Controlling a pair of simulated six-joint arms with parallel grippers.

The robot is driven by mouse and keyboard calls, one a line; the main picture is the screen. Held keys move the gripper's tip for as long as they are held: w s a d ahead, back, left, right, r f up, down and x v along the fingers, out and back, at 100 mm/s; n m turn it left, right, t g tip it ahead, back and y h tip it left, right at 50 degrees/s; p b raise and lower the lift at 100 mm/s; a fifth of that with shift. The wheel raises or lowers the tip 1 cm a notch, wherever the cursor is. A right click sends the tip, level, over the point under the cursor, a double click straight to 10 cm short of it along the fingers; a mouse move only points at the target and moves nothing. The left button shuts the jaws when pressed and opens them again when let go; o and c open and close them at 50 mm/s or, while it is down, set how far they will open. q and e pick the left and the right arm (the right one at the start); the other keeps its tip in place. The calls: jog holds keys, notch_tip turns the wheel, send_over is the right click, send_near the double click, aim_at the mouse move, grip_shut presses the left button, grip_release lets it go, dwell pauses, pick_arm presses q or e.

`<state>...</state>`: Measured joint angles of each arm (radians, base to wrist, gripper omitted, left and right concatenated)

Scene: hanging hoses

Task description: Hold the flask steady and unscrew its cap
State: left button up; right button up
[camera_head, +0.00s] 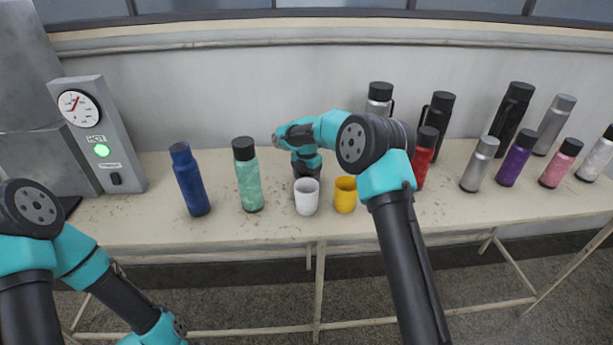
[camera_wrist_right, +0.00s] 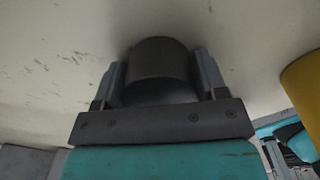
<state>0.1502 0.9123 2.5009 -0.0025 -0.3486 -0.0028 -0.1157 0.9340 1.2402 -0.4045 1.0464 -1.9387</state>
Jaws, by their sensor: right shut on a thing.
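My right gripper (camera_head: 306,172) points down at the table behind the white cup. In the right wrist view its fingers are closed around a dark, round, cap-like piece (camera_wrist_right: 160,62), held at or just above the tabletop; I cannot tell whether it touches. No flask body shows below it. A blue flask (camera_head: 192,184) stands upright on the left; its narrower top is blue, with no black cap visible. A mint flask (camera_head: 248,180) with a black cap stands beside it, upright. My left arm is at the lower left, and its gripper is out of view.
A white cup (camera_head: 306,197) and a yellow cup (camera_head: 345,196) stand near the right gripper. Several capped flasks stand farther right, including a purple one (camera_head: 514,163). A gauge machine (camera_head: 95,130) is at the left end. The table front edge is clear.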

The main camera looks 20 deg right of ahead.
jog(key=o, duration=1)
notch_tip(320, 180, up, 12)
jog(key=shift+r, duration=0.1)
dwell(0.4)
